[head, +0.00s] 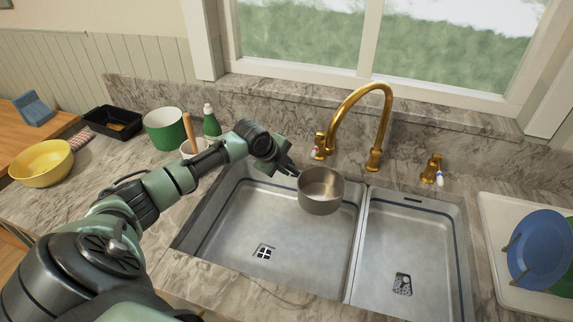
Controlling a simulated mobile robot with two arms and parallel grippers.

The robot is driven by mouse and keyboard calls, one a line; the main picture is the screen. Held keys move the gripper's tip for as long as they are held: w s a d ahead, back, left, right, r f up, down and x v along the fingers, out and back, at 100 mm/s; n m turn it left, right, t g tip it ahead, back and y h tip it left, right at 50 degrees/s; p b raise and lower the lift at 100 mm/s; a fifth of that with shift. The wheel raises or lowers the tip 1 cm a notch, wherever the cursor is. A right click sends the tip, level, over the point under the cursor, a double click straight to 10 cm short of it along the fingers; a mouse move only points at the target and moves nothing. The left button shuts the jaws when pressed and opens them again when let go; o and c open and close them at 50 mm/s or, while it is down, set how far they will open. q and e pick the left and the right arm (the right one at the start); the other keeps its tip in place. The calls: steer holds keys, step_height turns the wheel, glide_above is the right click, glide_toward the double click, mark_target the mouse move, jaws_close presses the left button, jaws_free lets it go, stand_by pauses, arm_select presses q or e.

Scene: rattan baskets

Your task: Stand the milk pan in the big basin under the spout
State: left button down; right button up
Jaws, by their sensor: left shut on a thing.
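The milk pan (320,192) is a small grey metal pan, upright, with its open top showing. My left gripper (287,168) is shut on its left side, where the handle is mostly hidden by the gripper. The pan is over the back right part of the big basin (232,232), near the divider, and looks raised above the basin floor. The brass spout (388,92) arches up behind the pan, slightly to its right. My right gripper is not in view.
The small basin (405,245) is empty. Brass taps (433,168) flank the spout. A dish rack (490,225) with a blue plate (540,248) stands at the right. A green pot (164,130), a bottle (211,122), a black tray (112,121) and a yellow bowl (42,163) stand left.

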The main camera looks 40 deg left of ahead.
arm_select(q)
steer(key=shift+f+b, duration=7.05)
steer(key=shift+f, duration=4)
steer(key=c, duration=1.2)
jaws_free()
steer(key=shift+c, duration=0.2)
steer(key=v, duration=0.7)
steer(key=shift+s+r, duration=0.25)
steer(key=shift+r, duration=0.1)
